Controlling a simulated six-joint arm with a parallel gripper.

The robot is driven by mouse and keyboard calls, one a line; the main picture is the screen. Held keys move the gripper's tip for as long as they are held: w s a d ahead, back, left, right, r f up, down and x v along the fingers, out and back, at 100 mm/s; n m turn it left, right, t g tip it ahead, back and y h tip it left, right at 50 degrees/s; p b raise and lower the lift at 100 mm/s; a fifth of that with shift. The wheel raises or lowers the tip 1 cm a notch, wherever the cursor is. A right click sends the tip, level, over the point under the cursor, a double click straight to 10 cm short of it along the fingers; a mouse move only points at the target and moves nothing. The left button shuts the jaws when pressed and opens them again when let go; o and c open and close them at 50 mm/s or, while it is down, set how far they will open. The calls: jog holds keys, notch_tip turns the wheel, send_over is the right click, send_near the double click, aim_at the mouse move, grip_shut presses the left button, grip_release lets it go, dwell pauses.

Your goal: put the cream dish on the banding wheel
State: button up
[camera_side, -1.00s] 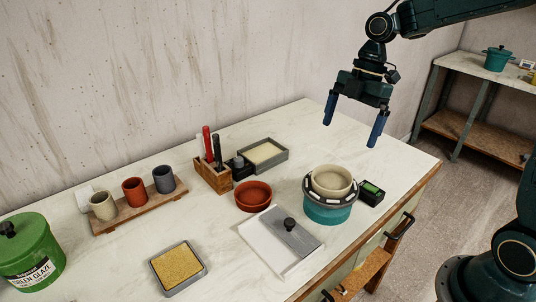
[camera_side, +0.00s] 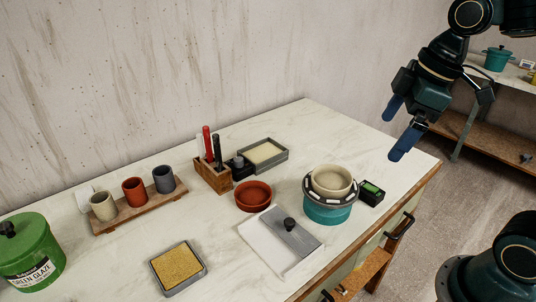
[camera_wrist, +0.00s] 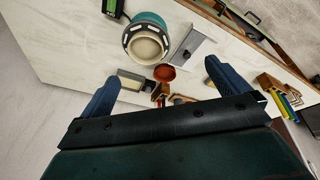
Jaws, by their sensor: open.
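The cream dish (camera_side: 332,179) sits upright on the banding wheel (camera_side: 327,208), a teal base with a dark, white-marked rim. In the wrist view the dish (camera_wrist: 146,45) also rests within the rim of the wheel (camera_wrist: 148,18). My gripper (camera_side: 398,128) is open and empty, high above the table's right end, up and to the right of the dish and apart from it. In the wrist view its two blue fingers (camera_wrist: 160,88) are spread wide with nothing between them.
A small dark box with a green display (camera_side: 371,192) stands just right of the wheel. A terracotta bowl (camera_side: 253,196) and a grey slab with a black knob (camera_side: 292,233) lie to its left. The table (camera_side: 330,125) is clear toward the back right.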

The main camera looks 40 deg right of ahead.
jog(key=s+m+t+h, duration=0.1)
jog(key=s+m+t, duration=0.1)
jog(key=s+m, duration=0.5)
jog(key=shift+s+d+f+m, duration=0.3)
jog(key=shift+s+d+f, duration=0.15)
jog(key=shift+s, duration=0.15)
